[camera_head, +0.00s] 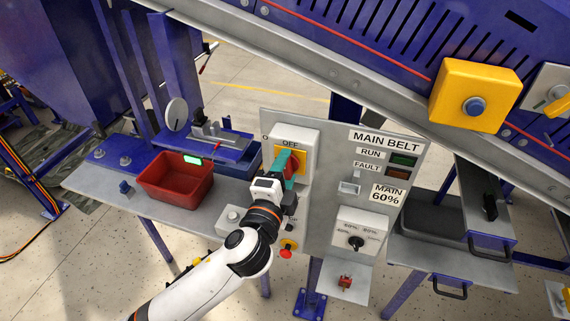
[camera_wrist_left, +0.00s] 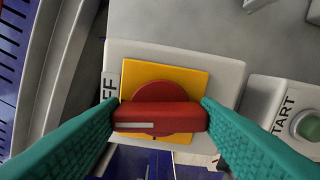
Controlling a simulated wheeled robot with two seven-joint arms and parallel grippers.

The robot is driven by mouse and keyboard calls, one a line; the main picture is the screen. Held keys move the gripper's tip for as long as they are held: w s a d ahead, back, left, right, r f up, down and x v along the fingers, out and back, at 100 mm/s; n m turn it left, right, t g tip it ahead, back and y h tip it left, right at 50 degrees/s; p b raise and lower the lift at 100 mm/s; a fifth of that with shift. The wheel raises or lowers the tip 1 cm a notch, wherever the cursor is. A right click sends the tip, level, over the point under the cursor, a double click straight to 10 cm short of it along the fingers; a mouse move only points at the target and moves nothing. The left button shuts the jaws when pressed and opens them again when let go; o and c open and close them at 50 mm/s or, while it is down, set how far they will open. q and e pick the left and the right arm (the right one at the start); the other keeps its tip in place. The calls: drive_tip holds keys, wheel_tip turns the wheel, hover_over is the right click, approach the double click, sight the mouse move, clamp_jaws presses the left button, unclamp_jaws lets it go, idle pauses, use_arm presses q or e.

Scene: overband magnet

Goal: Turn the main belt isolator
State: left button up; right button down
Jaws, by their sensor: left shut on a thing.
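The main belt isolator is a red rotary handle on a yellow plate (camera_head: 281,155), set in a grey box on the panel below an "OFF" label (camera_head: 290,143). In the left wrist view the red handle (camera_wrist_left: 160,117) lies across the picture, its white mark on the half toward the partly hidden "OFF" label (camera_wrist_left: 110,87). My left gripper (camera_head: 290,167) is shut on the handle, with one teal finger at each end of it (camera_wrist_left: 205,117). The gripper hides part of the isolator in the head view. My right gripper is not in view.
A green start button (camera_wrist_left: 307,126) and red emergency stop (camera_head: 286,251) are close by. A red bin (camera_head: 175,181) stands on the left shelf. The sloping blue conveyor frame passes above.

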use_arm(q)
drive_tip(key=shift+m+p, duration=0.4)
drive_tip(key=shift+m, duration=0.5)
drive_tip(key=shift+f, duration=0.1)
drive_tip(key=o, duration=1)
drive_tip(key=b+v, duration=0.4)
drive_tip(key=v, duration=0.8)
